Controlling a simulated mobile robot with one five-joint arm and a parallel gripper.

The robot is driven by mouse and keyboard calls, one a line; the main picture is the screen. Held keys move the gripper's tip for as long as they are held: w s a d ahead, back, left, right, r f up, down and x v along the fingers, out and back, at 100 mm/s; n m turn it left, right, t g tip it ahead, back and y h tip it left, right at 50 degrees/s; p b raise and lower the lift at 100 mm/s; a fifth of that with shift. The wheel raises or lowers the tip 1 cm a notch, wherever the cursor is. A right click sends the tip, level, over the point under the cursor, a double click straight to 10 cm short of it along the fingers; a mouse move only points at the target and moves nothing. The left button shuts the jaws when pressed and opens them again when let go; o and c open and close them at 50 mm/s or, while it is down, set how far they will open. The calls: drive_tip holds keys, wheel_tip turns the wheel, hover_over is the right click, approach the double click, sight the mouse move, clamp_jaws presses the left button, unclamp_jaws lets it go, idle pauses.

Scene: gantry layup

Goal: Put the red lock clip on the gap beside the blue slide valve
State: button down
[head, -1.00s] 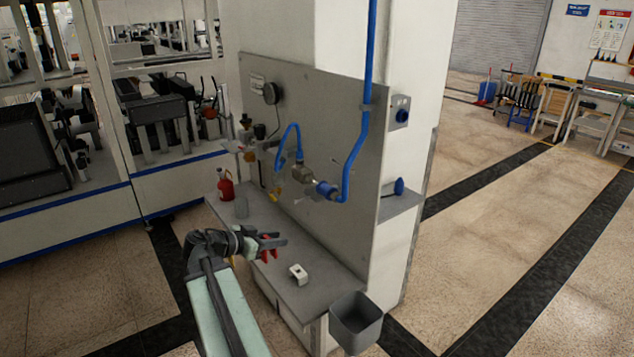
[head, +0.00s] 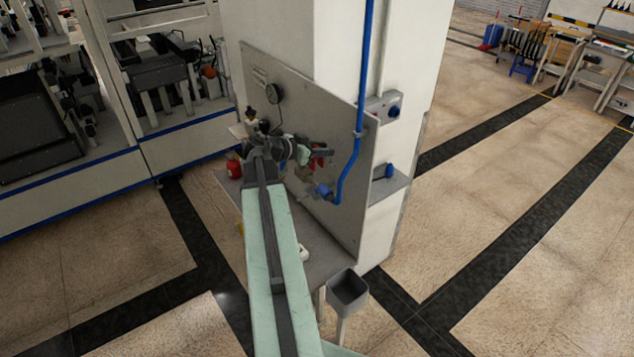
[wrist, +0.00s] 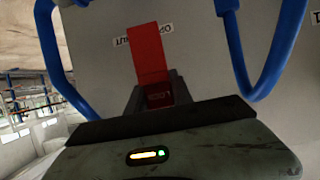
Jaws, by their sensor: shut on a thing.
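My gripper (head: 316,152) is shut on the red lock clip (head: 320,162) in front of the grey panel, above the bench. In the wrist view the clip (wrist: 149,58) stands out from between the dark fingers (wrist: 158,92) as a flat red piece, with the panel behind it. A blue fitting (head: 325,191) at the lower end of the blue hose, seemingly the blue slide valve, is just below and right of my gripper in the head view. My arm and gripper hide the pipework left of it, so the gap beside it cannot be made out.
Blue hoses pass on both sides of the clip in the wrist view (wrist: 238,55). A red bottle (head: 233,165) stands at the bench's left end. A white block (head: 304,252) lies on the bench, partly behind my arm. A grey bin (head: 347,290) is at the front right.

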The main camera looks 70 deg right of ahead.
wheel_tip(320, 180, down, 10)
drive_tip(key=b, duration=1)
drive_tip(key=shift+f, duration=0.2)
drive_tip(key=shift+r, duration=0.2)
drive_tip(key=shift+f, duration=0.15)
drive_tip(key=c, duration=1.1)
unclamp_jaws()
drive_tip(key=shift+r+p, duration=0.25)
drive_tip(key=shift+p, duration=0.05)
drive_tip(key=p+v, duration=0.4)
drive_tip(key=v, duration=0.8)
